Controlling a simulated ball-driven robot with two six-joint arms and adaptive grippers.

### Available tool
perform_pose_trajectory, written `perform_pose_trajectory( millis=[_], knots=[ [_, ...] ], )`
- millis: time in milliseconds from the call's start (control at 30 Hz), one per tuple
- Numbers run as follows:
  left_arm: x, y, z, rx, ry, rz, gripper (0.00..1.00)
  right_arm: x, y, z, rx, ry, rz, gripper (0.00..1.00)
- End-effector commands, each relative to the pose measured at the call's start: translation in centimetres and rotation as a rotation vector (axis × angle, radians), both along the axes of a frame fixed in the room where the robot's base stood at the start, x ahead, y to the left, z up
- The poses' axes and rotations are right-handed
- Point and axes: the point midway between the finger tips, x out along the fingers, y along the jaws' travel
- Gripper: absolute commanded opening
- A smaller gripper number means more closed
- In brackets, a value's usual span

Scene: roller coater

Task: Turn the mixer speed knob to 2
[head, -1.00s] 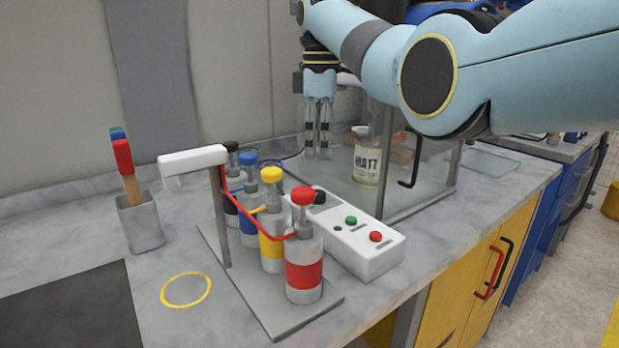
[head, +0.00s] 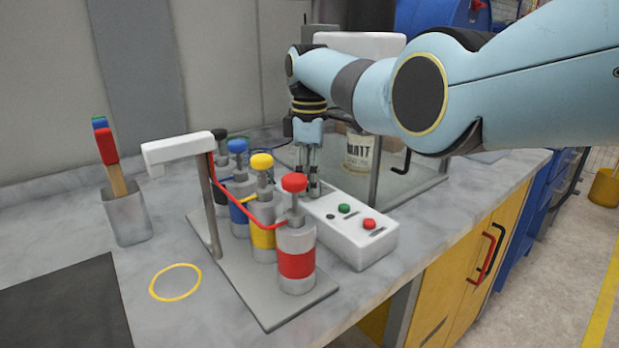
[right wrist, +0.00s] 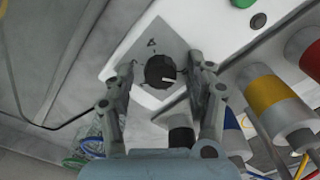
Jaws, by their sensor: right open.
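The mixer speed knob (right wrist: 160,72) is black and round with a white pointer line, which points right in the right wrist view. It sits on a grey plate with a small triangle mark on the white control box (head: 362,247). My right gripper (head: 313,188) points down at the left end of the box. In the right wrist view its open fingers (right wrist: 166,76) stand on either side of the knob, with gaps visible. I cannot tell whether either finger touches it. In the head view the gripper hides the knob. My left gripper is not in view.
The box also carries a green button (head: 344,208) and a red button (head: 369,224). A rack of several colour-banded bottles (head: 295,262) stands close in front of it. A glass enclosure with a labelled jar (head: 359,153) is behind. The yellow ring (head: 175,282) on the counter is empty.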

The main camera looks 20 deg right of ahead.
Motion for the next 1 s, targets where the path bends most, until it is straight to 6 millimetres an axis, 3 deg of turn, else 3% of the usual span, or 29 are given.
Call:
perform_pose_trajectory(
  millis=[133,567,1000],
  knots=[
    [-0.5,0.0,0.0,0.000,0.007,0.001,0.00,0.0,0.0,0.0,0.000,0.000,0.000,0.55],
    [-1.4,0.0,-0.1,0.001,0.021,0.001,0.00,0.0,0.0,0.1,0.000,0.000,0.000,0.00],
    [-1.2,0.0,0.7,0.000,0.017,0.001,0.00,0.0,0.0,0.2,0.000,0.001,-0.105,0.00]
  ],
)
